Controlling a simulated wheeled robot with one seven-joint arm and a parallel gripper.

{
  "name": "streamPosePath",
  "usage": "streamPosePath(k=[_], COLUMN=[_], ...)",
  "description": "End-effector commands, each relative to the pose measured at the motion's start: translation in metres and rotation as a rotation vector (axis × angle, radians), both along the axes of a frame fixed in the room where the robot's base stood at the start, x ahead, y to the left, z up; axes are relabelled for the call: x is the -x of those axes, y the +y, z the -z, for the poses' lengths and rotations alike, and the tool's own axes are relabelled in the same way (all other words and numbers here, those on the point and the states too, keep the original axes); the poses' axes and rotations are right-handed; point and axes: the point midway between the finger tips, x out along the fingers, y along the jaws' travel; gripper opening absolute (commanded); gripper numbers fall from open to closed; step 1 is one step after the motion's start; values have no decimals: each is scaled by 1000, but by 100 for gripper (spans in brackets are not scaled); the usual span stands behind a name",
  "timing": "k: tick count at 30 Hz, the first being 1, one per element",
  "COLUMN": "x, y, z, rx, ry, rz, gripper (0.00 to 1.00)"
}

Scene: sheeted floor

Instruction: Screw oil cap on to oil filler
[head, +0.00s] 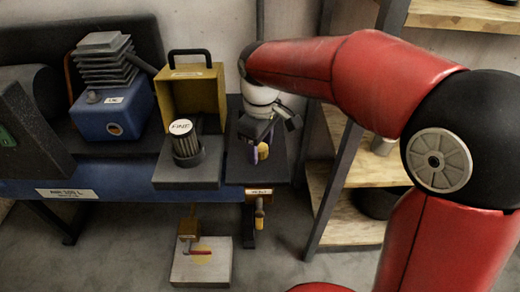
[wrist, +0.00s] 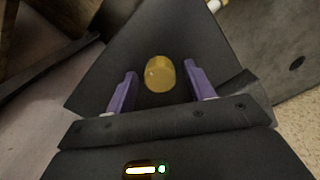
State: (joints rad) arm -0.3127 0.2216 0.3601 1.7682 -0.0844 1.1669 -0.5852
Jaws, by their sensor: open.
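A short yellow cylinder, which looks like the oil cap (wrist: 159,74), stands on a dark flat surface in the wrist view. My gripper (wrist: 160,71) is open, with one purple finger on each side of the cap and a visible gap to each. In the head view my gripper (head: 257,153) points down over the dark shelf at the machine's right end, and a bit of yellow shows by its fingers. A blue engine block (head: 112,113) at the left has a round, brass-rimmed opening (head: 115,129) low on its front; I cannot tell whether this is the oil filler.
A black finned filter with a white "FINE" top (head: 181,128) stands on a grey platform left of my gripper. Behind it is an open yellow box (head: 192,92) with a black handle. Wooden shelves (head: 350,165) stand at the right. A pale plate (head: 202,263) lies on the floor.

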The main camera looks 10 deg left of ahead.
Motion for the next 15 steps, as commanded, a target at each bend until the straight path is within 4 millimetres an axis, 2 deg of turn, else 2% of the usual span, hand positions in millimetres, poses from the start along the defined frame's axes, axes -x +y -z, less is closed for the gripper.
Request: streamPosePath(k=[2,12,15], x=[0,0,0], y=[0,0,0], z=[0,0,-1], rx=[0,0,0], ry=[0,0,0], rz=[0,0,0], gripper=[51,6,6])
